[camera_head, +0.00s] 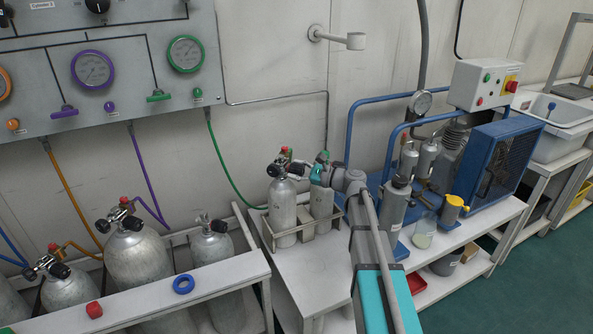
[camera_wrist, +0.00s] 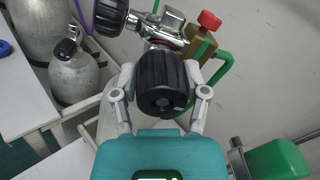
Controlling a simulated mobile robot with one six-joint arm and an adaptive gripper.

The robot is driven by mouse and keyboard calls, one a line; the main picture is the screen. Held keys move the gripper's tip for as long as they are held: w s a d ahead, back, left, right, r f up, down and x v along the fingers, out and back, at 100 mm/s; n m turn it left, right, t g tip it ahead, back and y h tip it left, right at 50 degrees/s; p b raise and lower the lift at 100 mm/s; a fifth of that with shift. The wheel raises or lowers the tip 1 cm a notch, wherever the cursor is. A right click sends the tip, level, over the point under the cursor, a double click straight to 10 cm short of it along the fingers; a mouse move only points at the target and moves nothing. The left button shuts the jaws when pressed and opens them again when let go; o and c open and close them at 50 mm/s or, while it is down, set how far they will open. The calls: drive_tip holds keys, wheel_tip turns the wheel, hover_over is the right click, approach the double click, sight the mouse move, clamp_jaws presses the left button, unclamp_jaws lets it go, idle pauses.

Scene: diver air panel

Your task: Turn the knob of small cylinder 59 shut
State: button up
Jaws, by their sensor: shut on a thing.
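The small cylinder (camera_head: 283,212) stands upright at the left of a rack on the white bench, with a valve and a red-capped fitting on top. I cannot read a number on it. Its ribbed black knob (camera_wrist: 165,88) faces the wrist camera. My gripper (camera_wrist: 162,74), also in the head view (camera_head: 310,173), has one finger on each side of this knob and is shut on it. The valve body (camera_wrist: 158,38) and a second black knob (camera_wrist: 110,15) lie beyond.
A second small cylinder (camera_head: 321,203) stands right beside the first, under my gripper. A green hose (camera_wrist: 222,70) loops beside the valve. A grey bottle (camera_head: 395,205) and the blue-framed compressor (camera_head: 500,160) stand to the right. Larger cylinders (camera_head: 138,258) stand at left.

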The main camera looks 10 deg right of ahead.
drive_tip(key=o, duration=1.2)
drive_tip(key=shift+c, duration=0.2)
drive_tip(key=shift+d, duration=0.1)
drive_tip(key=v, duration=1.1)
drive_tip(key=shift+s+d, duration=0.3)
